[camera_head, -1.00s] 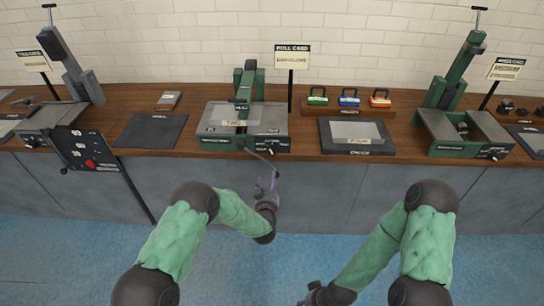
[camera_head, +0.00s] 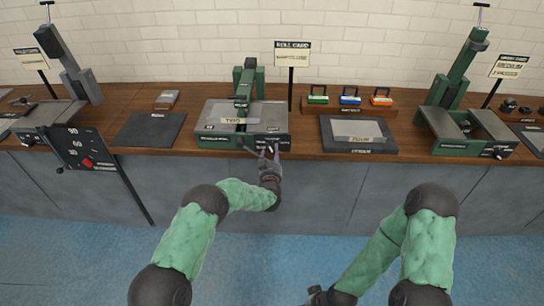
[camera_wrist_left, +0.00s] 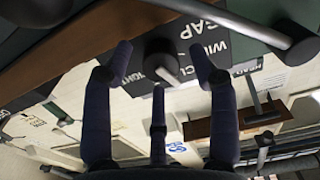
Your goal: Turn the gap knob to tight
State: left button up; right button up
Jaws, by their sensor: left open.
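The gap knob (camera_wrist_left: 161,55) is a dark round knob in the left wrist view, on a black panel (camera_wrist_left: 215,35) lettered "GAP" and "WI…", with "…IGHT" below. The panel belongs to the middle green machine (camera_head: 232,112) on the counter. My left gripper (camera_head: 269,152) is at the right part of this machine's front. In the wrist view the left gripper's fingers (camera_wrist_left: 161,60) are open, one on each side of the knob, with a third below. I cannot tell whether they touch it. In the head view the hand hides the knob. My right gripper (camera_head: 318,296) is low at the bottom edge, partly cut off.
A dark handle with a round end (camera_wrist_left: 298,48) lies close to the right finger in the wrist view. Other machines (camera_head: 465,130) stand farther along the wooden counter. The floor in front is clear.

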pick_arm(q)
jog(key=shift+w, duration=0.2)
jog(key=c, duration=1.1)
jog(key=shift+c, duration=0.2)
